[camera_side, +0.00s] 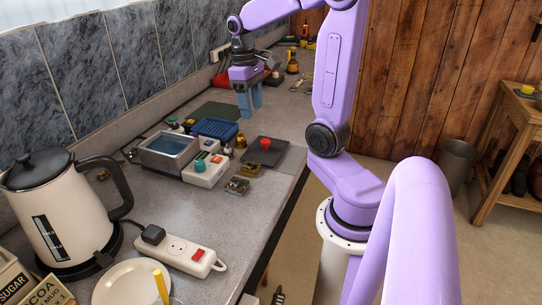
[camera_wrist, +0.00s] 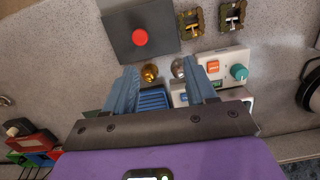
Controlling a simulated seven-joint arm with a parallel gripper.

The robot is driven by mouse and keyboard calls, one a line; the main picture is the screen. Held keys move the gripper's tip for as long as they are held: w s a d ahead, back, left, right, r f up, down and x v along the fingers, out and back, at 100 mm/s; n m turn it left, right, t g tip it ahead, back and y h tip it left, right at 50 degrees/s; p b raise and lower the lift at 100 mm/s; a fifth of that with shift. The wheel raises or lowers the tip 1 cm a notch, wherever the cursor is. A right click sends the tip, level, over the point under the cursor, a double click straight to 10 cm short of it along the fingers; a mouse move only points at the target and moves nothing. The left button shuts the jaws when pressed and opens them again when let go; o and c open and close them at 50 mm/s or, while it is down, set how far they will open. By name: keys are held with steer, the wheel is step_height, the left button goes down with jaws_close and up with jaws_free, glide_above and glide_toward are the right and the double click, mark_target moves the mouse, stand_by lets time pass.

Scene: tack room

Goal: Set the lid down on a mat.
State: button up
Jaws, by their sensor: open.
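A flat dark grey square with a red knob at its middle, which looks like the lid (camera_side: 277,153), lies on the counter near its front edge. It also shows at the top of the wrist view (camera_wrist: 117,42). I cannot tell whether anything lies under it. A dark green mat (camera_side: 213,110) lies flat further along the counter, with nothing visible on it. My gripper (camera_side: 250,112) is open and empty, above the counter beyond the lid. In the wrist view its two blue fingers (camera_wrist: 160,75) are spread, apart from the lid.
An open metal basin (camera_side: 166,150), a blue rack (camera_side: 214,128) and a white control box (camera_side: 205,170) stand near the lid. Small brass and metal pieces (camera_wrist: 150,72) and two small clamp-like devices (camera_side: 237,185) are close by. A kettle (camera_side: 50,205) and a power strip (camera_side: 180,252) are nearer the camera.

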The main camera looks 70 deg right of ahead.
steer(key=s+a+f+n+t, duration=0.15)
steer(key=s+a+n, duration=0.3)
steer(key=a, duration=0.45)
steer(key=s+a+f+n, duration=0.2)
steer(key=s+a+n, duration=0.25)
steer(key=a, duration=0.55)
steer(key=s+a+f+n, duration=0.2)
steer(key=s+a+n, duration=0.1)
steer(key=s, duration=0.3)
steer(key=shift+n, duration=0.6)
